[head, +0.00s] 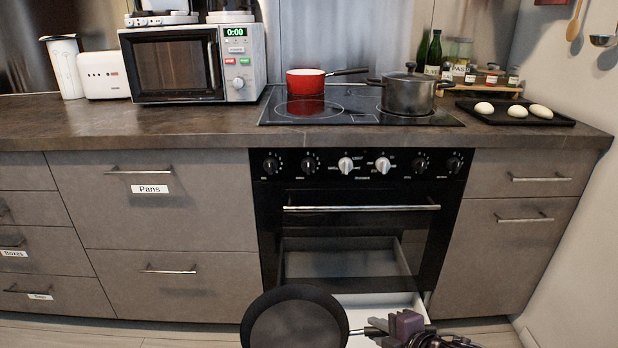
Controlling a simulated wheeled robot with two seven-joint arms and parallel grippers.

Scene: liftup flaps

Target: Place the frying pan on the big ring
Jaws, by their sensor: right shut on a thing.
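The dark frying pan (294,322) is at the bottom centre, low in front of the oven, with its lower part cut off by the picture edge. My right gripper (402,328) is shut on its handle, to the right of the pan body. The black cooktop (355,112) is on the counter above the oven. A large ring (309,110) shows at its front left, with nothing on it. A red pan (306,82) stands behind that ring. A grey lidded pot (408,96) stands at the right of the cooktop. My left gripper is out of view.
An open white drawer (385,299) juts out below the oven (362,225), behind the frying pan. A microwave (172,68) stands left of the cooktop. The counter's front left is clear.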

